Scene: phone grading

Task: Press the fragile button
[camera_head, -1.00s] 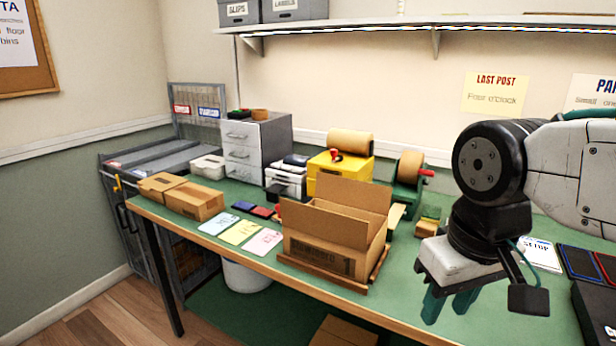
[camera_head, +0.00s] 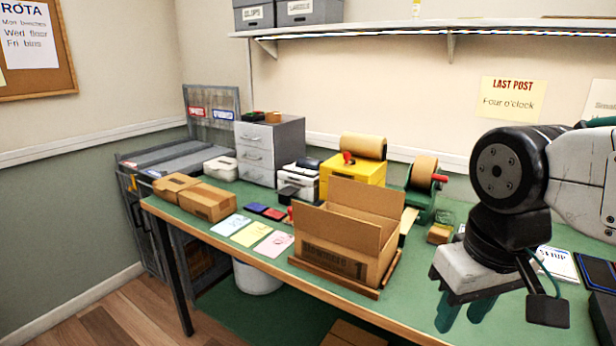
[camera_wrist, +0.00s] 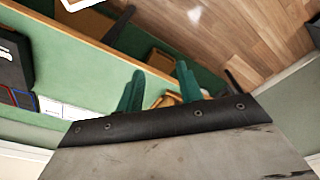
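No button marked fragile can be made out in these views. A white label printer (camera_head: 297,182) with a dark top stands at the back of the green bench, too small for me to tell any buttons on it. A yellow machine (camera_head: 352,174) with a red knob (camera_head: 348,158) and a brown roll stands beside it. My gripper (camera_head: 462,316) hangs over the bench's right front, fingers pointing down. Its teal fingers are apart and empty; they also show in the wrist view (camera_wrist: 160,90), with the bench edge and floor beyond.
An open cardboard box (camera_head: 340,255) stands on a wooden tray mid-bench. Closed parcels (camera_head: 207,203), coloured cards (camera_head: 250,234) and ink pads (camera_head: 265,211) lie to its left. A green tape dispenser (camera_head: 421,205) stands behind right. A shelf (camera_head: 450,32) runs above.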

